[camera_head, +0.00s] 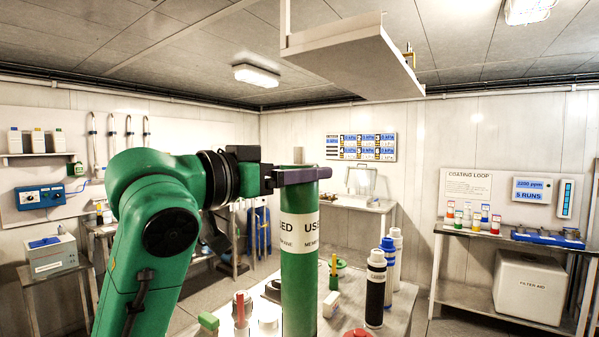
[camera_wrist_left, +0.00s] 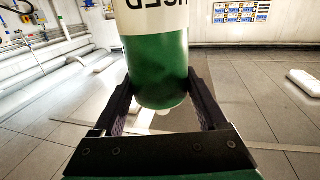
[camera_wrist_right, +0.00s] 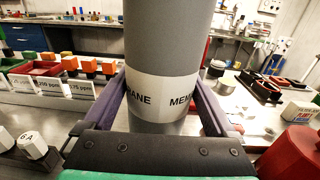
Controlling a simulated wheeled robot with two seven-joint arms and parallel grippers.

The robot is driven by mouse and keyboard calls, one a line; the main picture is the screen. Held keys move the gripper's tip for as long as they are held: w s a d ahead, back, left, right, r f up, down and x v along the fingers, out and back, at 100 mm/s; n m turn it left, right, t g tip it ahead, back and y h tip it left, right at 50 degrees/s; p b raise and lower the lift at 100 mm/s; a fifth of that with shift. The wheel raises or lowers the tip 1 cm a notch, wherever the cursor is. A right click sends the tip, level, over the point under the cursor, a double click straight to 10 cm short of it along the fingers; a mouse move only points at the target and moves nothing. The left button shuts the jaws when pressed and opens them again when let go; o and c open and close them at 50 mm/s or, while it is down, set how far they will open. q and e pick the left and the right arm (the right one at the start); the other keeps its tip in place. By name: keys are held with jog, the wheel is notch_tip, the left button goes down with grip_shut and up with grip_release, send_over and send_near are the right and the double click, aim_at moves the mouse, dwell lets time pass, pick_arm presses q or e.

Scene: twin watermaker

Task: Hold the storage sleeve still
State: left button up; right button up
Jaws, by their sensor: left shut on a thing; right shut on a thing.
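A tall green sleeve (camera_head: 299,268) with a white label reading USED stands upright in the head view, its lower end cut off by the frame. My left gripper (camera_head: 302,175) is shut around it near its top. The left wrist view shows the green sleeve (camera_wrist_left: 160,62) between the two fingers. In the right wrist view, my right gripper (camera_wrist_right: 158,85) is shut on a grey tube (camera_wrist_right: 166,40) with a white label reading MEMBRANE. I cannot tell whether this is the same sleeve. My right gripper does not show in the head view.
Black-bodied and white-bodied bottles (camera_head: 375,295) stand on the table right of the sleeve. A red object (camera_wrist_right: 292,152) lies close to my right gripper's right side. A bench with several orange blocks (camera_wrist_right: 70,64) is behind. A side shelf (camera_head: 500,238) stands at the right.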

aim_at(300, 286)
pick_arm(q)
jog(key=shift+f, duration=9.5)
